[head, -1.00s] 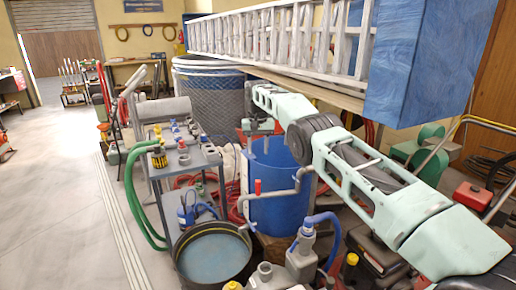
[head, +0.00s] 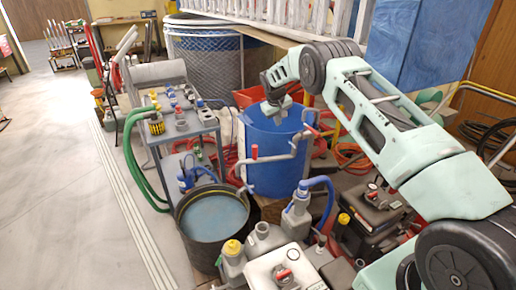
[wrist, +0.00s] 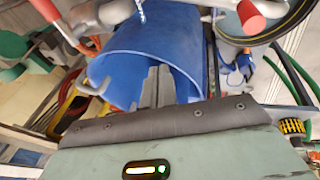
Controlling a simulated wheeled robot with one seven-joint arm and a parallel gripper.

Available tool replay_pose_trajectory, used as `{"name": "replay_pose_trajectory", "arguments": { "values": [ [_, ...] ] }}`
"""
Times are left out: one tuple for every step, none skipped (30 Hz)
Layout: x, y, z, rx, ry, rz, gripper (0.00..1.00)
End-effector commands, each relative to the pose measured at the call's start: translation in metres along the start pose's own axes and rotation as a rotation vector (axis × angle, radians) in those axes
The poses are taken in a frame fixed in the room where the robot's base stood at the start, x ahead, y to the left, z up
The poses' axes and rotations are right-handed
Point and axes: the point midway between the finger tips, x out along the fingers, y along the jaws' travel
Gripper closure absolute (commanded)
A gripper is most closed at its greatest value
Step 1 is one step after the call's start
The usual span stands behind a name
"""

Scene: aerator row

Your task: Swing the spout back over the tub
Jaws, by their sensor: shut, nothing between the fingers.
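The spout (head: 275,158) is a bent grey pipe with a red upright handle (head: 254,152). It runs in front of the blue barrel (head: 262,178), and its downturned end is near the back right rim of the black tub (head: 181,232). The tub holds bluish water. I cannot tell whether the spout's end is inside or outside the rim. My gripper (head: 276,101) is shut and empty, over the barrel's opening and apart from the spout. In the wrist view the closed fingers (wrist: 158,85) show against the blue barrel; a red handle (wrist: 250,16) is at the top.
A grey cart (head: 205,128) with small fittings and green hoses stands left of the barrel. The floor at left is clear.

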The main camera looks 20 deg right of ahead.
Motion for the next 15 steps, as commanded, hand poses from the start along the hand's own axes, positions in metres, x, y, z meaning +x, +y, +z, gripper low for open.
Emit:
{"name": "replay_pose_trajectory", "arguments": {
  "values": [
    [0.001,0.005,0.006,-0.055,0.021,0.011,1.00],
    [0.003,0.006,0.009,-0.093,0.039,0.017,1.00],
    [0.006,0.006,0.013,-0.145,0.064,0.022,1.00],
    [0.007,0.006,0.017,-0.185,0.083,0.025,1.00],
    [0.009,0.006,0.021,-0.226,0.101,0.027,1.00],
    [0.010,0.004,0.026,-0.281,0.127,0.027,1.00],
    [0.010,0.002,0.030,-0.321,0.147,0.025,1.00],
    [0.010,-0.001,0.034,-0.363,0.167,0.022,1.00],
    [0.010,-0.006,0.041,-0.420,0.196,0.015,1.00],
    [0.009,-0.011,0.045,-0.461,0.219,0.007,1.00],
    [0.007,-0.015,0.051,-0.504,0.242,0.000,1.00],
    [0.005,-0.022,0.058,-0.559,0.272,-0.013,1.00],
    [0.003,-0.028,0.064,-0.600,0.298,-0.025,1.00],
    [-0.001,-0.034,0.070,-0.640,0.323,-0.038,1.00],
    [-0.005,-0.043,0.078,-0.691,0.357,-0.057,1.00]
  ]
}}
